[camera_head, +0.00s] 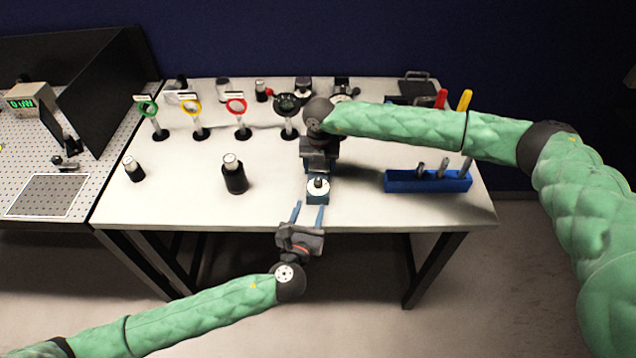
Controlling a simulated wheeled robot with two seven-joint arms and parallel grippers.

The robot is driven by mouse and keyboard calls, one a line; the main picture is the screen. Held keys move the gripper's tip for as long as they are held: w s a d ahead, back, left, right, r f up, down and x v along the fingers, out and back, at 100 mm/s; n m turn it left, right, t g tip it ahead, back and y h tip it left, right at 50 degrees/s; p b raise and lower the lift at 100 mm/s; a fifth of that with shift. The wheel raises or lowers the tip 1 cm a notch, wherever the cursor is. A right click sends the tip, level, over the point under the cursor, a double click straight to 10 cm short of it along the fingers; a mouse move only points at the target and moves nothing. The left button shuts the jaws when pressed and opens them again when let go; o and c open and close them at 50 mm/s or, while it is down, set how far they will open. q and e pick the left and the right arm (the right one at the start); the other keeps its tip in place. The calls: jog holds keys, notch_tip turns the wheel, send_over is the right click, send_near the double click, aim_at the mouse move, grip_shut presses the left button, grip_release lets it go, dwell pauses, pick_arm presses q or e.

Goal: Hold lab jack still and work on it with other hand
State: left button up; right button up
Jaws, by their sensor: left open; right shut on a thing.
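The lab jack (318,195) is a small teal block near the table's front edge, with a pale round plate and a dark knob on top. My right gripper (319,172) reaches down from behind and is shut on the lab jack's far side. The dark wrist hides its fingertips and the back of the jack. My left gripper (309,208) is open at the table's front edge. Its two blue fingers point toward the jack, apart from each other with nothing between them. Whether a fingertip touches the jack I cannot tell.
A blue rack (427,182) with several tools stands at the right. Black cylinders (235,176) and (134,169) stand at the left. Several ringed posts, including a red-ringed one (237,106), line the back. The table (280,208) is bare between the black cylinder and the jack.

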aim_at(317, 186)
pick_arm(q)
jog(key=x, duration=1)
jog(key=shift+a, duration=0.1)
jog(key=c, duration=0.9)
